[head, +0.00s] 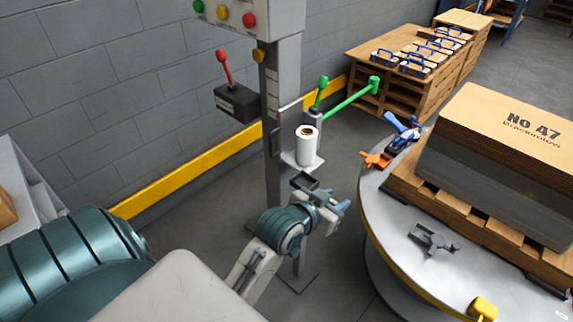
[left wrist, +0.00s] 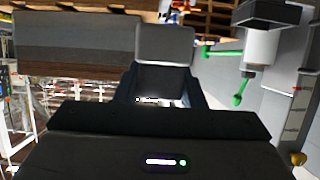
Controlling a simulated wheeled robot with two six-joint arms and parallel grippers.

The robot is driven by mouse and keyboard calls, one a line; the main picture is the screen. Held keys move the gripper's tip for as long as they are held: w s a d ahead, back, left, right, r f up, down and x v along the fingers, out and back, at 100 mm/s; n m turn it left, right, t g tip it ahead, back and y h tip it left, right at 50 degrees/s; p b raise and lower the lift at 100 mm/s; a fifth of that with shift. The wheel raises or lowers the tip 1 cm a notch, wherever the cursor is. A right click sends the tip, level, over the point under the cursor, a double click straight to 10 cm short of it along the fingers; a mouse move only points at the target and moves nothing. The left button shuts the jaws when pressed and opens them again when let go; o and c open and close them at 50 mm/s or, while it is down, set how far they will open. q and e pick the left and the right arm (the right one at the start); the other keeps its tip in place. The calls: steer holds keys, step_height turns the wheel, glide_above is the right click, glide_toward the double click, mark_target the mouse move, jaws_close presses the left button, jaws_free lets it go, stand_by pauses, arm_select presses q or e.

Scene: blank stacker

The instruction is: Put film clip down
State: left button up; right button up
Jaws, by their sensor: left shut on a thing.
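My left gripper (head: 336,205) is in the middle of the head view, low in front of the wrapping machine's post, with bluish fingertips. In the left wrist view its fingers (left wrist: 164,88) are shut on a light grey block, which I take to be the film clip (left wrist: 165,45). The clip is held in the air, clear of any surface. In the head view the hand largely hides it. A dark bracket (head: 306,182) sits on the post just behind the hand. My right gripper is not in view.
A white film roll (head: 306,144) stands on the post's carriage above the bracket. To the right is a round turntable (head: 400,245) with a pallet and a large carton (head: 510,150). A grey tool (head: 433,240), an orange piece (head: 376,160) and a blue tool (head: 402,132) lie near its edge.

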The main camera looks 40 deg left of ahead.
arm_select(q)
steer(key=shift+w+a, duration=0.2)
steer(key=shift+a, duration=0.1)
steer(key=w+a, duration=0.2)
steer(key=a, duration=0.2)
steer(key=w+a+f+b, duration=0.1)
steer(key=w+a, duration=0.2)
steer(key=a, duration=0.1)
steer(key=w+a, duration=0.3)
steer(key=a, duration=0.1)
steer(key=shift+w+a+f, duration=0.1)
steer(key=shift+a+f, duration=0.2)
steer(key=shift+a, duration=0.1)
steer(key=shift+f, duration=0.35)
step_height(320, 180, down, 2)
steer(key=shift+f+b, duration=0.25)
steer(key=shift+b, duration=0.35)
steer(key=shift+f, duration=0.1)
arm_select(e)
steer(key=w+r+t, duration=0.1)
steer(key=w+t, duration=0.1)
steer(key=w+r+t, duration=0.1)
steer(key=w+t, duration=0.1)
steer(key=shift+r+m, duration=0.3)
arm_select(q)
steer(key=shift+f, duration=0.1)
steer(key=o, duration=1.1)
steer(key=shift+c, duration=0.2)
